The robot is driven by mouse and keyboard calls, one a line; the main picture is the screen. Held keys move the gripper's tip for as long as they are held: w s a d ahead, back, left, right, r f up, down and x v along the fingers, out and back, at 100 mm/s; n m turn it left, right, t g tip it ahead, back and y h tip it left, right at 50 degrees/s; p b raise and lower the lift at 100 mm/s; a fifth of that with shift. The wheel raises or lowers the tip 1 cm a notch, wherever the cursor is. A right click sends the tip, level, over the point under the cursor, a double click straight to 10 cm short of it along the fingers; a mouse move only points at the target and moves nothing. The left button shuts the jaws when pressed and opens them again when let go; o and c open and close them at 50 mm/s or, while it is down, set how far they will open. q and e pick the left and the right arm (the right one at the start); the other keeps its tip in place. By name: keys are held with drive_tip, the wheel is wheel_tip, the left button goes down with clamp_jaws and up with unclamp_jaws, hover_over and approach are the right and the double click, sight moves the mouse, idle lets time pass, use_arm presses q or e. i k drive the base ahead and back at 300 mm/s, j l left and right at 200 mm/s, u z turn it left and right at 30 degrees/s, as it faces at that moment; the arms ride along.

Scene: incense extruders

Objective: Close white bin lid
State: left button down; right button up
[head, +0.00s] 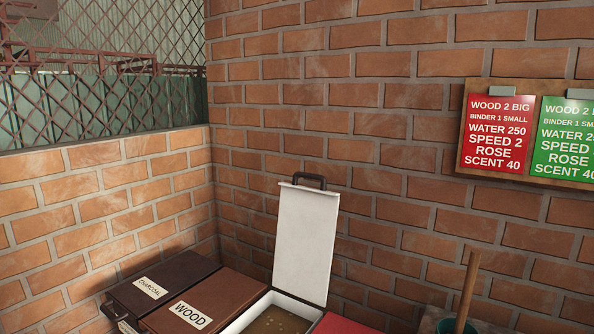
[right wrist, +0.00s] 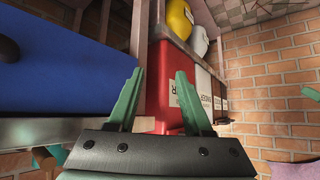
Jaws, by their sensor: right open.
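The white bin lid (head: 305,245) stands raised and nearly upright against the brick wall in the head view, with a dark handle (head: 310,178) at its top edge. Below it, the white bin (head: 242,316) is open and holds brown material. In the right wrist view, the white bin front (right wrist: 203,88) shows beyond the red bin (right wrist: 163,85); its lid is not clearly visible there. My right gripper (right wrist: 159,75) is open and empty, its green fingers apart in front of the red bin. My left gripper is not in view.
The closed brown wood bin (head: 205,300) and dark charcoal bin (head: 165,285) stand left of the white bin. A wooden-handled tool (head: 467,292) stands at right. A blue surface (right wrist: 65,70) fills the wrist view's left; a yellow container (right wrist: 178,20) sits above the bins.

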sight(307, 217)
drive_tip(key=i+j, duration=0.15)
drive_tip(key=j, duration=0.15)
drive_tip(key=i+j, duration=0.1)
drive_tip(key=j, duration=0.2)
drive_tip(key=i+j, duration=0.15)
drive_tip(key=j, duration=0.15)
drive_tip(key=i+j+z, duration=0.1)
drive_tip(key=j+z, duration=0.25)
drive_tip(key=i+j+z, duration=0.1)
drive_tip(key=j+z, duration=0.2)
